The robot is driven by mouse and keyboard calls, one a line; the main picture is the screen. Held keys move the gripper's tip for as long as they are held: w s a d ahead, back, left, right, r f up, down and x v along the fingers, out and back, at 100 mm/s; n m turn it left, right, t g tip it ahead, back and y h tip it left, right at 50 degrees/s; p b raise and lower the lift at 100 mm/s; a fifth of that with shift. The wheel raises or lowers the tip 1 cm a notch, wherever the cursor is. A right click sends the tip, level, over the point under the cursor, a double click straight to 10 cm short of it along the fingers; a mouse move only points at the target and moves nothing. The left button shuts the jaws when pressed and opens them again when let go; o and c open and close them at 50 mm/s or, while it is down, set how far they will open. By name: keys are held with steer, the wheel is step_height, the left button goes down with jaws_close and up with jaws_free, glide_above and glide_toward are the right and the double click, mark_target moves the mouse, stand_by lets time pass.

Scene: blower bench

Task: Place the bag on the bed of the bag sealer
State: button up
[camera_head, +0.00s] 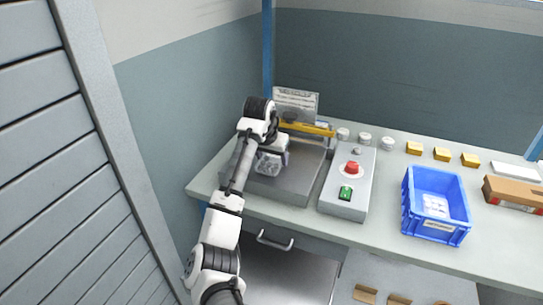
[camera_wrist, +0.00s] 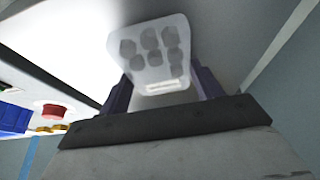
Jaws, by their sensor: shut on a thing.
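A clear bag (camera_wrist: 155,50) with several grey pieces inside is between the two dark fingers of my gripper (camera_wrist: 163,90) in the wrist view. My gripper is shut on it. In the head view my gripper (camera_head: 271,153) is over the bag sealer, and the bag (camera_head: 267,165) shows just below it. The sealer's grey bed (camera_head: 290,185) lies under the bag, with a yellow bar (camera_head: 306,129) along its back. I cannot tell whether the bag touches the bed. My arm hides the left part of the sealer.
A grey control box (camera_head: 348,183) with a red button (camera_head: 352,168) and a green switch stands right of the bed. Farther right are a blue crate (camera_head: 409,205) with pale contents, a brown carton (camera_head: 512,192) and small yellow blocks (camera_head: 441,154). White round pieces (camera_head: 365,139) stand behind the control box.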

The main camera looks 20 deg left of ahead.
steer(key=shift+f, duration=0.1)
steer(key=o, duration=1)
steer(key=shift+o, duration=0.2)
steer(key=b+v, duration=0.1)
steer(key=v, duration=1.1)
